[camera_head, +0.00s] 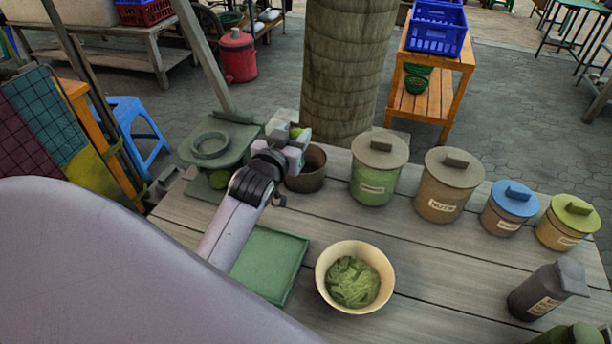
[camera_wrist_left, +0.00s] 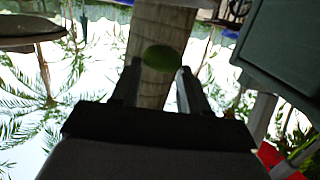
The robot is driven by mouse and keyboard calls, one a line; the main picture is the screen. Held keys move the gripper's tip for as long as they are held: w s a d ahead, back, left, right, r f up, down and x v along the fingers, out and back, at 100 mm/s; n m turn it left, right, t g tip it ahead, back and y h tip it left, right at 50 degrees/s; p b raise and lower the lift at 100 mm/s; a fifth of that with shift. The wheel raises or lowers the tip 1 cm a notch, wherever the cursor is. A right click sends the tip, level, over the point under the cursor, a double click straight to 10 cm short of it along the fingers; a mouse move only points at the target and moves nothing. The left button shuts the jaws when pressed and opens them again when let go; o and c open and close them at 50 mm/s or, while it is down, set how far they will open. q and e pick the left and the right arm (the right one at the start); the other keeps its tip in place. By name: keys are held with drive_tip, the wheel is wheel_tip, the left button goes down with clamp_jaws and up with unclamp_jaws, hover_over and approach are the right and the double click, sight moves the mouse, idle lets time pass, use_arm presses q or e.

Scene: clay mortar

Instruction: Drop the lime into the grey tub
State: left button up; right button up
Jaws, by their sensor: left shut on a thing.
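The lime (camera_wrist_left: 160,57) sits between the two fingertips of my left gripper (camera_wrist_left: 158,76) in the left wrist view. In the head view the lime (camera_head: 297,132) shows as a small green patch at the end of my left gripper (camera_head: 291,146), which is shut on it. An open grey-brown tub (camera_head: 306,178), likely the grey tub, stands on the table. The gripper is above and beside its left rim in the picture and hides part of it. The tub's bottom cannot be seen. My right gripper is not in view.
Lidded jars, green (camera_head: 375,175), tan (camera_head: 446,188), blue-lidded (camera_head: 507,212) and yellow-green-lidded (camera_head: 567,225), stand right of the tub. A cream bowl (camera_head: 328,258) of green food and a green tray (camera_head: 268,262) lie nearer. A grey-green stand (camera_head: 232,138) is at left.

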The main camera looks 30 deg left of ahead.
use_arm(q)
drive_tip(key=shift+f, duration=0.25)
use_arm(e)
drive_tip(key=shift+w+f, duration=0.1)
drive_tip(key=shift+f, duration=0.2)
use_arm(q)
drive_tip(key=o, duration=1.2)
drive_tip(key=shift+v, duration=3.6)
drive_tip(key=shift+d, duration=0.1)
